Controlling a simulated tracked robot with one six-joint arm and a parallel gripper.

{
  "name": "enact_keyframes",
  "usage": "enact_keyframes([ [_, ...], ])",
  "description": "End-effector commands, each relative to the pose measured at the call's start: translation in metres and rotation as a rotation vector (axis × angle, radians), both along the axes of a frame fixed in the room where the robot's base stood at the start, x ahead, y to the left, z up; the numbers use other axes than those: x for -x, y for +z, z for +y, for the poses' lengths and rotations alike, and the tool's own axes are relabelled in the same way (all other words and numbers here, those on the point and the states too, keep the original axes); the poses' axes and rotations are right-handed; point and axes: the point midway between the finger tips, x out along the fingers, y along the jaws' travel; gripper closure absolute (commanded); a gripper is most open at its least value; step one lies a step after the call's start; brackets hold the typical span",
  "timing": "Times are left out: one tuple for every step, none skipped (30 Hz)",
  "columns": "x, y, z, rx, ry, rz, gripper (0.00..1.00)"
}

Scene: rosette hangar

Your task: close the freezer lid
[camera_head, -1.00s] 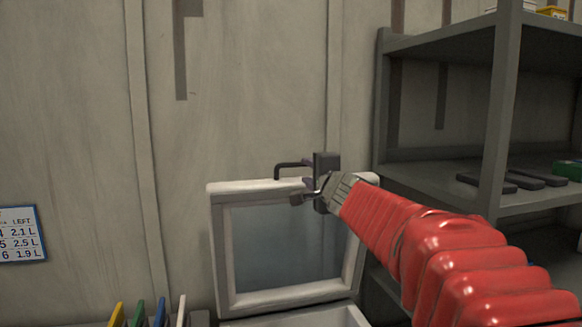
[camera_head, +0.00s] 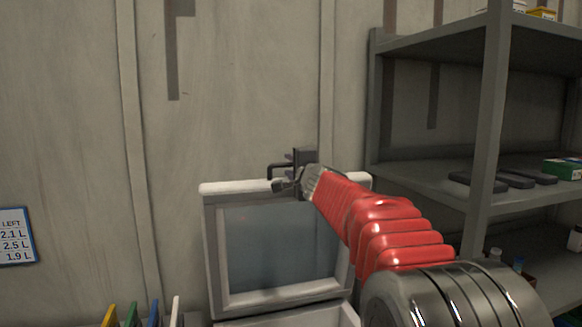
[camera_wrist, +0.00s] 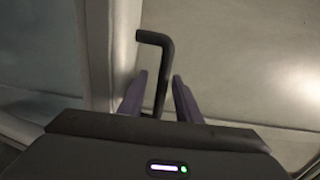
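The freezer lid (camera_head: 212,250) stands raised, nearly upright, in the head view; it has a white frame around a grey-blue glass panel. It also shows in the wrist view (camera_wrist: 98,50). Its dark bent handle (camera_head: 283,165) is at the top edge. My gripper (camera_head: 285,184) is at that handle, coming from the right. In the wrist view my gripper (camera_wrist: 158,95) has its two purple-grey fingers apart, with the handle bar (camera_wrist: 160,72) between them and a gap on the right side. The freezer body's white rim (camera_head: 345,317) shows below the lid, partly hidden by my arm.
A grey shelf unit (camera_head: 420,180) stands close on the right, with dark flat items and a green box (camera_head: 563,168) on it. Several coloured upright panels (camera_head: 152,313) are at the lower left. A wall (camera_head: 75,120) with a posted chart (camera_head: 15,237) is behind.

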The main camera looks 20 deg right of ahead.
Motion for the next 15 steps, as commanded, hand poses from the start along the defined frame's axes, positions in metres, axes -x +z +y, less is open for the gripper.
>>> enact_keyframes([
  [-0.0008,0.0002,0.0001,0.0,0.0,0.0,0.69],
  [-0.0009,0.0004,0.0001,0.0,0.0,-0.001,0.69],
  [-0.001,0.0005,0.0001,0.0,0.0,-0.001,0.69],
  [-0.0009,0.0005,0.0,0.0,0.0,-0.001,0.69],
  [-0.0009,0.0005,0.0001,0.0,0.0,-0.001,0.69],
  [-0.0008,0.0004,0.0,0.0,0.0,-0.001,0.69],
  [-0.0008,0.0004,0.0,0.0,0.0,-0.001,0.69],
  [-0.0008,0.0004,0.0,0.0,0.0,-0.001,0.69],
  [-0.0007,0.0004,0.0,0.0,0.0,-0.001,0.71],
  [-0.0007,0.0004,0.0,0.0,0.0,-0.001,0.73],
  [-0.0007,0.0004,0.0,0.0,0.0,-0.001,0.75],
  [-0.0006,0.0004,-0.0001,0.0,0.0,-0.001,0.78],
  [-0.0006,0.0004,0.0,0.0,0.0,-0.001,0.8],
  [-0.0006,0.0004,0.0,0.0,0.0,-0.001,0.82],
  [-0.0006,0.0004,-0.0001,0.0,0.0,-0.001,0.85],
])
